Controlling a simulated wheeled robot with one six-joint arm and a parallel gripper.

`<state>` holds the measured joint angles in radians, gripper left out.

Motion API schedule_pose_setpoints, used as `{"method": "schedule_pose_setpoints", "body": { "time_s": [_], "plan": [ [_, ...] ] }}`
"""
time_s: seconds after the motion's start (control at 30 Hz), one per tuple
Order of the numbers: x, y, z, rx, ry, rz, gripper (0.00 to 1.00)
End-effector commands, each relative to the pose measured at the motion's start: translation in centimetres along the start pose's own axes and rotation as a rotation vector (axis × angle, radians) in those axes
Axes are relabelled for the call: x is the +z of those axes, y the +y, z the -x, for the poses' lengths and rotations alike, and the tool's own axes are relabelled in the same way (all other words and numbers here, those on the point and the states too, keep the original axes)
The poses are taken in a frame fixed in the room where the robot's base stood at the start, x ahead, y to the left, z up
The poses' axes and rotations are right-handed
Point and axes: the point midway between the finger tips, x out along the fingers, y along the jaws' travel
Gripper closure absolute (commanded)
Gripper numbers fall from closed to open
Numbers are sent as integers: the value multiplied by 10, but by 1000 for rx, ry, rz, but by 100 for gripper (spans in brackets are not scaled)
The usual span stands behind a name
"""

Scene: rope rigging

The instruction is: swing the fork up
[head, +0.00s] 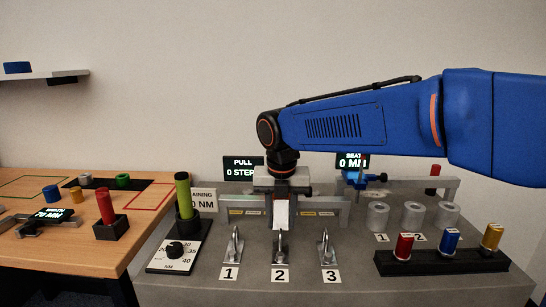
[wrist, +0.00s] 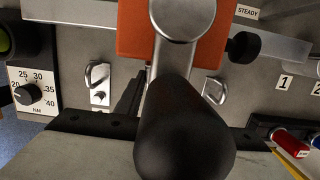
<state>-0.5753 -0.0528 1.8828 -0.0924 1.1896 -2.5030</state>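In the wrist view a pale metal arm with a thick dark rounded grip (wrist: 185,130) runs up to a round metal cap, in front of an orange block (wrist: 132,28). This looks like the fork, but I see no prongs. The block sits at a grey rail and has a black knob (wrist: 243,47) on its right. In the head view my gripper (head: 282,198) points down in front of the rail's middle, over hook 2, and hides most of the block. A small white piece shows below it. The fingertips are not clear, so I cannot tell whether they hold the grip.
Metal hooks 1 (head: 231,246), 2 (head: 281,246) and 3 (head: 326,248) stand on the grey bench below. A black tray (head: 440,263) with coloured cylinders and grey rings (head: 377,216) are right.

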Motion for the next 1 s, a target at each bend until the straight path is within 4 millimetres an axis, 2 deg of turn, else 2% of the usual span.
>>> {"method": "schedule_pose_setpoints", "body": {
  "time_s": [0.03,0.07,0.1,1.0],
  "plan": [
    [0,0,0,0,0,0,78],
    [0,0,0,0,0,0,85],
    [0,0,0,0,0,0,86],
    [-14,0,17,1,-1,0,85]
  ]
}}
